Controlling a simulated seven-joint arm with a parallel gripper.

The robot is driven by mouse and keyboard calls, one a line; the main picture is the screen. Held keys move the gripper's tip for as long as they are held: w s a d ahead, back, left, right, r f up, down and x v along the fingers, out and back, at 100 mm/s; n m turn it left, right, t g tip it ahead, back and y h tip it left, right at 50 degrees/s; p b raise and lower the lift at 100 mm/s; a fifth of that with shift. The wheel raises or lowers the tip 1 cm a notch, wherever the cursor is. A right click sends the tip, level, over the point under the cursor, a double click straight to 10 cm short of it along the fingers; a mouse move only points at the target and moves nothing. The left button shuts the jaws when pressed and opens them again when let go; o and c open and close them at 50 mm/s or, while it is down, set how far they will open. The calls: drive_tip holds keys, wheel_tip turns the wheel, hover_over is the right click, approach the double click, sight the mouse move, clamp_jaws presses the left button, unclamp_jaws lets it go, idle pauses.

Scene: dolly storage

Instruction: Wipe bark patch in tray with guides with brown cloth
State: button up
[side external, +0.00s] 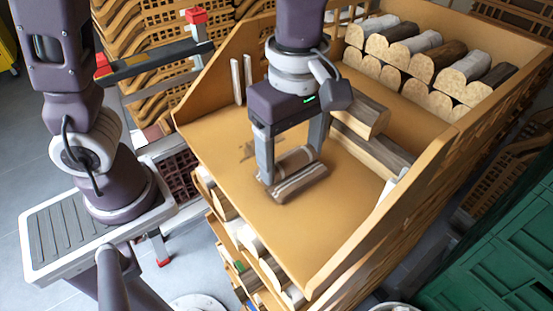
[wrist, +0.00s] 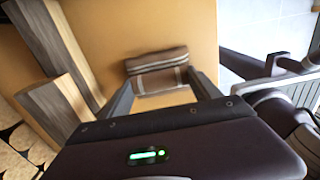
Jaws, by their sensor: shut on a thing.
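The brown cloth (side external: 300,184) looks like a folded, striped brown-and-grey bundle low over the tan tray floor. It also shows in the wrist view (wrist: 155,63), beyond my fingers. Whether the cloth touches the floor is hard to tell. The tray with guides (side external: 215,145) is a wooden shelf with raised side walls and pale upright strips (side external: 236,80) at its back left. A faint dark mark, probably the bark patch (side external: 249,149), lies left of the cloth.
Wooden blocks (side external: 358,112) lie right of my gripper, close to it. Several split logs (side external: 440,62) are stacked at the back right. The right side wall (side external: 400,205) rises beside the tray floor. The front of the tray floor is bare. A green crate (side external: 500,250) stands at right.

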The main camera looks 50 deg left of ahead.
drive_tip(key=shift+d, duration=0.25)
drive_tip(key=shift+d, duration=0.4)
drive_tip(key=shift+a, duration=2.3)
drive_tip(key=shift+a, duration=2.25)
